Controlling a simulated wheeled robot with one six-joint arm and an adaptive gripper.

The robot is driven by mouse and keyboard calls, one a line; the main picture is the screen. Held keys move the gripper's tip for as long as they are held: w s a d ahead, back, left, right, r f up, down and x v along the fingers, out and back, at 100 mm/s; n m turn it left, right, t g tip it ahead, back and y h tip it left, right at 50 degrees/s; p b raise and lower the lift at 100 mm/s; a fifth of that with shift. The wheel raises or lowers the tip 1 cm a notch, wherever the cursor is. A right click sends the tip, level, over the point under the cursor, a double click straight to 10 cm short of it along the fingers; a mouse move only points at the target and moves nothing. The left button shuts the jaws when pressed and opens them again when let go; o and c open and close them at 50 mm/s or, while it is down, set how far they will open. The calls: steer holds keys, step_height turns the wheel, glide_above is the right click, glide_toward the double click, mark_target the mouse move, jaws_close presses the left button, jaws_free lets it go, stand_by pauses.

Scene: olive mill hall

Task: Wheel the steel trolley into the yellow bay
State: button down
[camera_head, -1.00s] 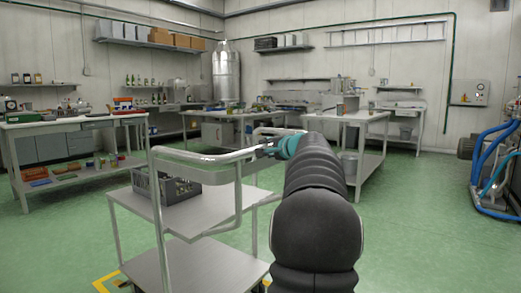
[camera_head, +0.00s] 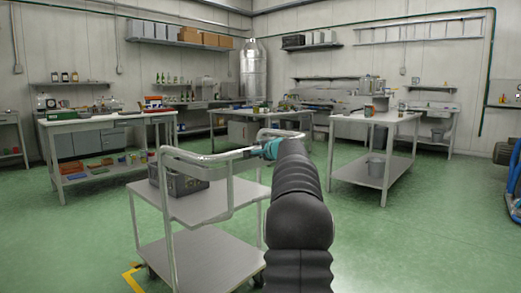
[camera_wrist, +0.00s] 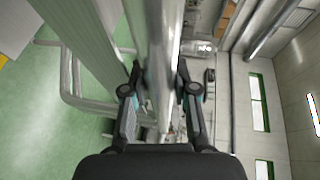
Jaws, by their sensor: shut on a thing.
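The steel trolley (camera_head: 205,205) stands in front of me, with two shelves and tubular handles. A dark grey crate (camera_head: 181,184) sits on its upper shelf. The trolley's near lower wheels are partly cut off.
A further bench (camera_head: 262,112) is behind the trolley. Green floor (camera_head: 420,230) is clear at the right. Blue hoses (camera_head: 514,185) show at the right edge.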

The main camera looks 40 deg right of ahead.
steer(key=shift+s+d+r, duration=0.1)
steer(key=c, duration=0.9)
jaws_free()
steer(key=shift+d, duration=0.1)
steer(key=shift+a, duration=0.2)
steer(key=v, duration=1.1)
steer(key=shift+s+a+r, duration=0.1)
steer(key=shift+s, duration=0.3)
